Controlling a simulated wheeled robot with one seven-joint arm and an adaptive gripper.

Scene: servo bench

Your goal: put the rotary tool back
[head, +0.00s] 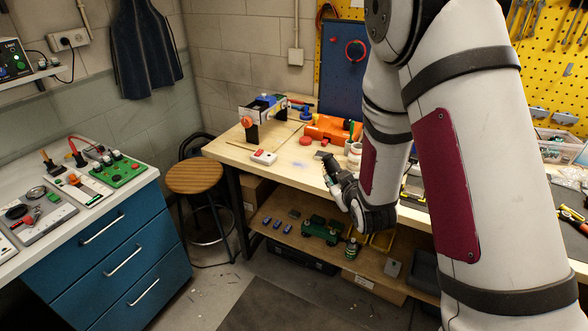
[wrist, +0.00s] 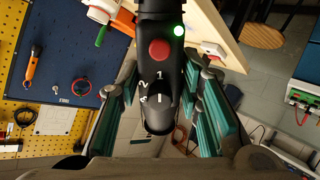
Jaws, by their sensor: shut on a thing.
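The rotary tool (wrist: 160,85) is a black cylinder with a red button, a lit green light and white numbers. It fills the upper middle of the wrist view. My gripper (wrist: 161,70) is shut on it, with teal finger pads on both sides. Its far end is cut off by the top edge. In the head view my gripper (head: 331,172) is above the front edge of the wooden bench (head: 285,170); the tool there is small and dark and hard to separate from the fingers.
A dark blue panel (head: 342,75) with a red ring hangs on the yellow pegboard. An orange tool (wrist: 33,67) shows on it in the wrist view. An orange case (head: 327,130), red-and-white box (head: 263,157) and white container (head: 355,154) stand on the bench. A stool (head: 195,177) stands left.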

